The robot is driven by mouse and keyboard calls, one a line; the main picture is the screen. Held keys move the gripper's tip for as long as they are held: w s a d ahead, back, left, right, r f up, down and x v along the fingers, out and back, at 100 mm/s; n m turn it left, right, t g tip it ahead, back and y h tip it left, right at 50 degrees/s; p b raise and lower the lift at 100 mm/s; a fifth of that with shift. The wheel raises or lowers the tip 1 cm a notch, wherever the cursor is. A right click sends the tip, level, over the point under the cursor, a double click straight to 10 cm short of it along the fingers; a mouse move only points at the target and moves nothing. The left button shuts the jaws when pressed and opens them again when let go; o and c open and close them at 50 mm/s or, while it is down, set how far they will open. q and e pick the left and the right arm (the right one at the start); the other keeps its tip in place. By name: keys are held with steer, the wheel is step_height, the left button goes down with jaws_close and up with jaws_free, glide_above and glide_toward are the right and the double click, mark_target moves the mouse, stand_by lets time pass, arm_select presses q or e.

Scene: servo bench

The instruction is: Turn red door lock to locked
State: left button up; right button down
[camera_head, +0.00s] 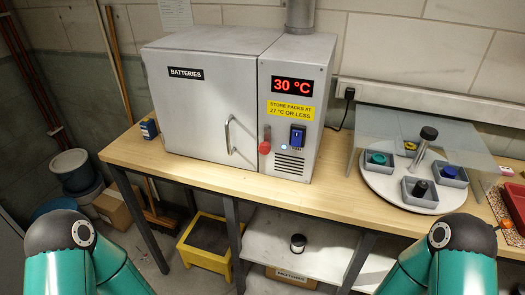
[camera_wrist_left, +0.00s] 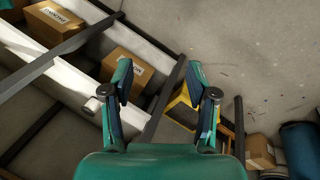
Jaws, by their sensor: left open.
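The red door lock (camera_head: 265,147) sits on the front of the grey batteries cabinet (camera_head: 205,120), at the seam between the door and the control panel. A short grey bar stands upright just above its red part. The cabinet door looks closed, with a curved metal handle (camera_head: 229,136) left of the lock. My left gripper (camera_wrist_left: 159,78) shows in the left wrist view, open and empty, pointing down toward the floor and lower shelf, away from the lock. The head view shows only teal links of my arms; neither gripper is visible there.
The panel has a red 30 °C display (camera_head: 293,86), a yellow label (camera_head: 291,110) and a blue switch (camera_head: 297,135). A round white tray (camera_head: 379,183) with small bins stands right, under a clear sheet. A yellow crate (camera_head: 189,257) is below the wooden bench (camera_head: 325,203).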

arm_select(q)
steer(key=w+d+r+m+t+b, duration=0.15)
steer(key=w+r+t, duration=0.3)
steer(key=w, duration=0.55)
steer(key=m+t+h+b, duration=0.2)
steer(key=m+t+b, duration=0.2)
steer(key=t, duration=0.7)
glide_toward(263, 150)
steer(key=p+x, duration=0.3)
steer(key=x, duration=0.5)
steer(key=shift+w+d+r, duration=0.1)
steer(key=shift+w+d+p, duration=0.2)
steer(key=shift+w+p, duration=0.1)
steer(key=shift+w, duration=0.4)
